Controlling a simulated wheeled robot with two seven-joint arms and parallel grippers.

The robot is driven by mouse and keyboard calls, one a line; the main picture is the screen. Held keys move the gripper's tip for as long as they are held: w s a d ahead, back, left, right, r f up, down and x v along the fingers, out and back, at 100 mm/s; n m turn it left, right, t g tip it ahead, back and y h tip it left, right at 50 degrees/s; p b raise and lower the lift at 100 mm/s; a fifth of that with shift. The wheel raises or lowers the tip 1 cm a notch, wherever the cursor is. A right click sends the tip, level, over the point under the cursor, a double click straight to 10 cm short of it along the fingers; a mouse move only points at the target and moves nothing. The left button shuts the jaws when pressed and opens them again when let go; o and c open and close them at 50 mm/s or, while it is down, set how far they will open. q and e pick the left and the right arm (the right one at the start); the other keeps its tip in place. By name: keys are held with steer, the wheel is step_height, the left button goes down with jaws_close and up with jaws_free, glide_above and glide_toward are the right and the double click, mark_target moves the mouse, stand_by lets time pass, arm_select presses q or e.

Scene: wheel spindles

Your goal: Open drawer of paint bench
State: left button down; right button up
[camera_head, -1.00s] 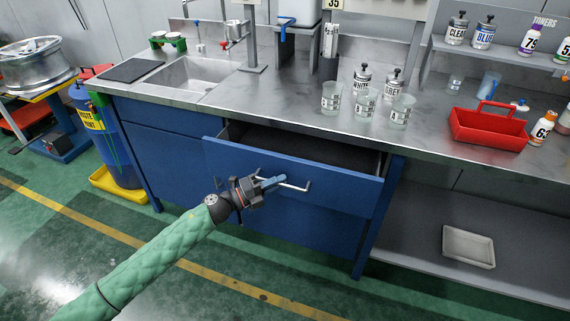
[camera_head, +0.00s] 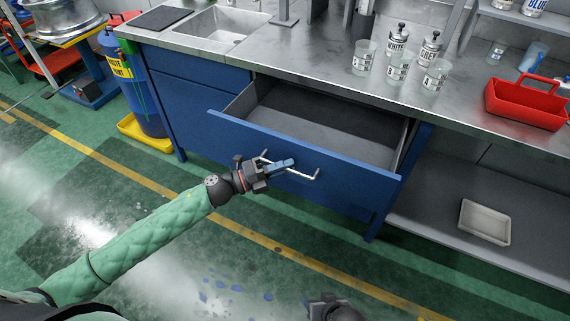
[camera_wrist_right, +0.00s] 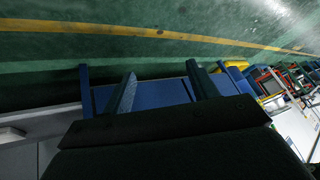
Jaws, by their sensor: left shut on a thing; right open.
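The blue drawer (camera_head: 300,150) of the paint bench is pulled well out in the head view, and its grey inside is bare. A silver bar handle (camera_head: 311,174) is on its front. My left gripper (camera_head: 288,163) is shut on the handle, its fingers hiding the handle's middle. My right gripper shows only partly at the bottom edge of the head view, low and away from the drawer. In the right wrist view its two fingers (camera_wrist_right: 160,92) are spread apart with nothing between them.
Several glass beakers (camera_head: 397,68) and two labelled cans stand on the steel worktop (camera_head: 300,55). A red caddy (camera_head: 527,103) is at the right. A white tray (camera_head: 484,222) lies on the lower shelf. A blue waste drum (camera_head: 131,85) stands left of the bench. The floor in front is clear.

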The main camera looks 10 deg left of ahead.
arm_select(q)
steer(key=c, duration=1.8)
jaws_free()
steer(key=shift+o, duration=0.2)
steer(key=b+v, duration=0.1)
steer(key=v, duration=0.7)
steer(key=shift+b, duration=0.3)
arm_select(e)
step_height(320, 180, down, 7)
steer(key=shift+t, duration=0.3)
steer(key=shift+s+a+r, duration=0.1)
